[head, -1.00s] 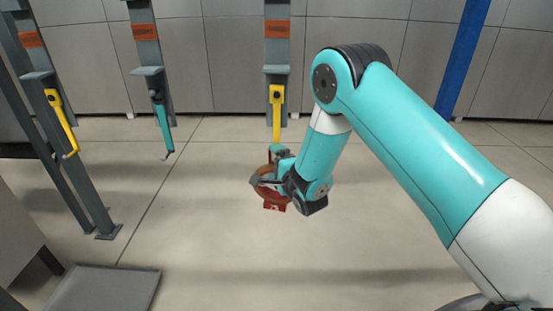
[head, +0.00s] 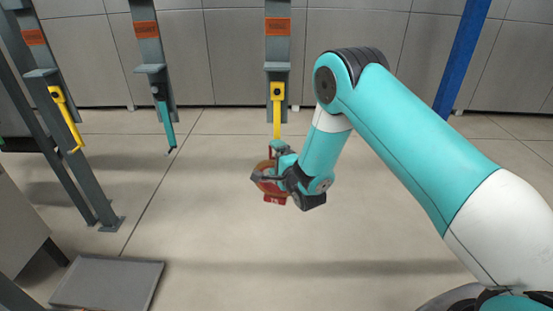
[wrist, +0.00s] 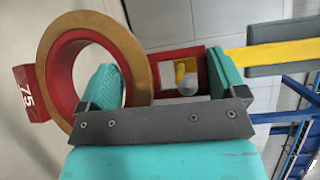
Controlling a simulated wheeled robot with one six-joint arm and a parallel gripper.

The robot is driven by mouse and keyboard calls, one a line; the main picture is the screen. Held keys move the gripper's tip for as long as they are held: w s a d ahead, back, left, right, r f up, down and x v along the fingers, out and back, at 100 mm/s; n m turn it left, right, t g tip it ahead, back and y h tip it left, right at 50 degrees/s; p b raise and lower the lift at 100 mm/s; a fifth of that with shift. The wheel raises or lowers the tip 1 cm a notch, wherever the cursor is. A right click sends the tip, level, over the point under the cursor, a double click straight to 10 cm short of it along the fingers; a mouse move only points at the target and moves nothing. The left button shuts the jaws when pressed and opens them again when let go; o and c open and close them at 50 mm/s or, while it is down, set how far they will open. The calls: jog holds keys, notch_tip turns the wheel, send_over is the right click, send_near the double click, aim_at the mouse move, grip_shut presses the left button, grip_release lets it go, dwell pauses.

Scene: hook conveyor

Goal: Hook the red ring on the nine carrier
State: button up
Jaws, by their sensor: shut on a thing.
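The red ring (wrist: 48,85) has a brown-gold face, a red block marked 75 and a red rectangular loop (wrist: 160,63). My gripper (wrist: 165,85) is shut on it, with one teal finger through the ring's opening and the other at the loop's far end. In the head view the ring (head: 265,178) hangs at my gripper (head: 276,172), just below the yellow hook (head: 277,108) of the middle carrier. In the wrist view, the hook's yellow tip and a pale ball (wrist: 187,84) show inside the loop; I cannot tell whether the tip passes through. The carrier's number is unreadable.
A carrier with a teal hook (head: 165,115) and one with a yellow hook (head: 65,118) hang to the left. A grey post stands beside them. A grey plate (head: 108,282) lies at the lower left. The floor around my gripper is clear.

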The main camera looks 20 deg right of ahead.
jog(key=shift+w+d+f, duration=0.15)
jog(key=shift+d+f, duration=0.15)
jog(key=shift+d, duration=0.05)
jog(key=o, duration=1.6)
jog(key=shift+f+b, duration=0.25)
jog(key=shift+b, duration=0.65)
jog(key=shift+s+d+f+b, duration=0.1)
jog(key=shift+s+b, duration=0.15)
jog(key=shift+b, duration=0.45)
jog(key=s, duration=0.5)
jog(key=s+d+r, duration=0.1)
jog(key=s, duration=0.5)
jog(key=s+d+r, duration=0.1)
jog(key=s, duration=0.5)
jog(key=shift+p, duration=0.3)
